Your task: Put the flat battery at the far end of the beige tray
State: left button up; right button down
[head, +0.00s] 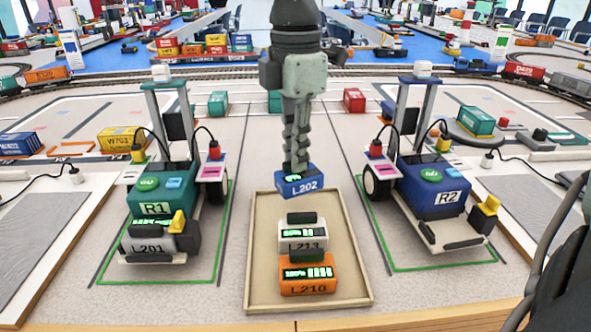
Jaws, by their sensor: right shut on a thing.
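My right gripper (295,168) points down and is shut on the blue battery L202 (297,186), whose small green display is hard to read. The blue battery is over the far end of the beige tray (265,240); whether it touches the tray floor cannot be told. In the tray, the white battery L213 (301,247) lies in the middle and the orange battery L210 (306,291) at the near end, its display reading 100% with full bars. My left gripper is not in view.
Robot cart R1 (157,197), with grey battery L201 (149,249) at its front, stands left of the tray. Blue cart R2 (437,189) stands right, with cables and an upright post. Containers and toy train tracks lie behind. Bare table separates tray and carts.

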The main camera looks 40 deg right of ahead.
notch_tip(320, 180, down, 4)
jog(key=shift+r, duration=0.1)
jog(key=c, duration=1.6)
grip_release()
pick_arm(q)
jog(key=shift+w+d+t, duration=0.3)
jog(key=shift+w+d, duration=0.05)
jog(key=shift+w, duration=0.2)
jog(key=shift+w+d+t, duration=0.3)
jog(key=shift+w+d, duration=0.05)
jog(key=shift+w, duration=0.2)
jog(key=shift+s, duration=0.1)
pick_arm(e)
jog(key=shift+w+r, duration=0.1)
jog(key=shift+r, duration=0.7)
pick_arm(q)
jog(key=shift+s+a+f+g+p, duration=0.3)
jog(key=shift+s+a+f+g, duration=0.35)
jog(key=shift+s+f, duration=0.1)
pick_arm(e)
notch_tip(320, 180, up, 10)
jog(key=shift+r, duration=0.25)
